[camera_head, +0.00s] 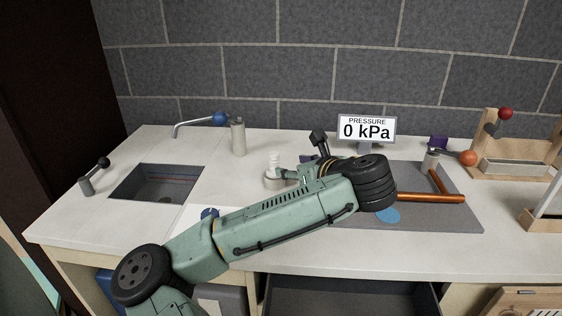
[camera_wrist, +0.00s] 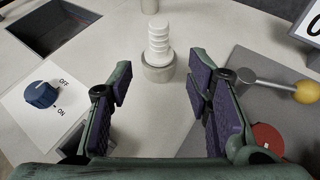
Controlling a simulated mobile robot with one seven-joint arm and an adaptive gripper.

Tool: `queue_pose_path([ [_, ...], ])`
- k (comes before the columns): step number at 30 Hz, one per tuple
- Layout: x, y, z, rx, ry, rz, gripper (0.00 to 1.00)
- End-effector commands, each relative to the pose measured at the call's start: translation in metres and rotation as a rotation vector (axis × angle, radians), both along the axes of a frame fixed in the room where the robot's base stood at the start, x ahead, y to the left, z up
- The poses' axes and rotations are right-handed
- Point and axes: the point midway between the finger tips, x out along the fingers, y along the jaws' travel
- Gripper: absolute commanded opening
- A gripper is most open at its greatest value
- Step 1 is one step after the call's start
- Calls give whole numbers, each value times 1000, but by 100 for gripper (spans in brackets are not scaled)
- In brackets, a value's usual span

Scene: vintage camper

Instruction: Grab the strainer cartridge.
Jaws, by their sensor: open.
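A white ribbed piece that looks like the strainer cartridge (camera_wrist: 158,40) stands upright in a round grey holder (camera_wrist: 158,73) in the wrist view. It also shows in the head view (camera_head: 273,160), with its holder (camera_head: 272,183) on the worktop left of my arm. My gripper (camera_wrist: 158,90) is open and empty, with purple-padded fingers spread wide. The cartridge and holder lie ahead of it, roughly centred between the fingers and apart from them. In the head view my arm hides most of the gripper.
A blue OFF/ON knob (camera_wrist: 40,95) is left of the fingers; a lever with a yellow ball (camera_wrist: 307,92) and a red disc (camera_wrist: 267,138) are right. A sink (camera_head: 158,181), a grey bottle (camera_head: 238,138), a pressure display (camera_head: 367,129) and a copper pipe (camera_head: 430,198) are around.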

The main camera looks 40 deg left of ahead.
Motion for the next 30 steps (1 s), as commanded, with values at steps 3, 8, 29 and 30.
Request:
queue_pose_path([
  [3, 6, 8, -13, -12, -6, -1, 45],
  [8, 10, 24, -24, -5, -2, 5, 45],
  [29, 35, 77, -44, -6, -3, 4, 45],
  [30, 36, 79, -45, -6, -3, 4, 45],
])
